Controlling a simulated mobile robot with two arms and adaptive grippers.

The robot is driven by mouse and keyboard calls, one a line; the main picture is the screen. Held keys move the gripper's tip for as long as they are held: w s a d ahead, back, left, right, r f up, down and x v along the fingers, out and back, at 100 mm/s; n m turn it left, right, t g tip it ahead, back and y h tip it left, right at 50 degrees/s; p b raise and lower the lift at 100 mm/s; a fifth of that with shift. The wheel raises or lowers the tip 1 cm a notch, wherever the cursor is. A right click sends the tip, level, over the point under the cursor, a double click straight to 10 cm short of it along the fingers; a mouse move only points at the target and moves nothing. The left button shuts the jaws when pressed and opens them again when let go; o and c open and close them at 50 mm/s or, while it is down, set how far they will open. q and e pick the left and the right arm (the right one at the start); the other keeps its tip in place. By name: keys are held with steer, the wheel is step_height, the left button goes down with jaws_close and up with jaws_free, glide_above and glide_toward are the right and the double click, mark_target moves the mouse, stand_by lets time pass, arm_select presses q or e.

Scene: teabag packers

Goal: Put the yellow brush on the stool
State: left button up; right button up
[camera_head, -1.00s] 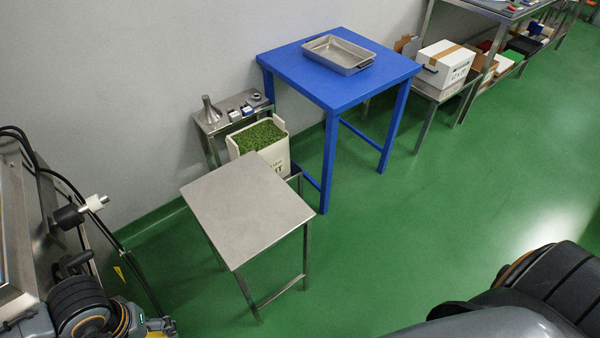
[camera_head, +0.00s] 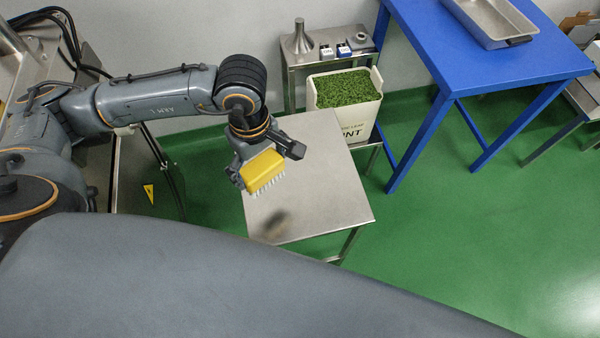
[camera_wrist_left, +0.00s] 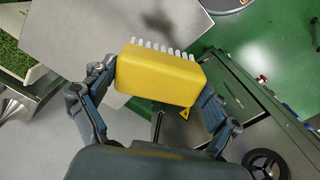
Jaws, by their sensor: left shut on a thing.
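The yellow brush (camera_head: 262,171) has a block-shaped yellow body with white bristles pointing down. My left gripper (camera_head: 266,163) is shut on it and holds it above the left part of the stool. The brush also shows in the left wrist view (camera_wrist_left: 160,76), between the two fingers of the left gripper (camera_wrist_left: 157,85). The stool (camera_head: 328,190) has a flat, bare steel top and metal legs. A dark shadow lies on its top below the brush, and the brush appears apart from the surface. My right gripper is not in view.
A white bin of green leaves (camera_head: 345,100) stands just behind the stool. A blue table (camera_head: 470,75) bearing a metal tray (camera_head: 495,22) is at the right. Green floor (camera_head: 450,220) is clear in front.

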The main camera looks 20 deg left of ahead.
arm_select(q)
steer(key=n+b, duration=0.1)
steer(key=n, duration=0.2)
steer(key=s+n+b, duration=0.1)
steer(key=n+b, duration=0.1)
steer(key=n, duration=0.1)
steer(key=a+n+b, duration=0.1)
steer(key=n+b, duration=0.1)
steer(key=shift+s+f+n, duration=0.15)
steer(key=shift+f+n, duration=0.1)
steer(key=shift+n, duration=0.15)
steer(key=shift+a+n+b, duration=0.15)
steer(key=shift+n+b, duration=0.35)
steer(key=shift+n, duration=0.2)
steer(key=shift+a+r+n+b, duration=0.15)
steer(key=shift+n+b, duration=0.2)
steer(key=shift+n, duration=0.55)
steer(key=w+d+f+p, duration=0.2)
steer(key=w+d+f, duration=0.15)
steer(key=w, duration=0.55)
glide_toward(297, 169)
steer(key=shift+s+d, duration=0.15)
step_height(297, 169, down, 3)
steer(key=shift+f+p, duration=0.1)
steer(key=shift+p, duration=0.2)
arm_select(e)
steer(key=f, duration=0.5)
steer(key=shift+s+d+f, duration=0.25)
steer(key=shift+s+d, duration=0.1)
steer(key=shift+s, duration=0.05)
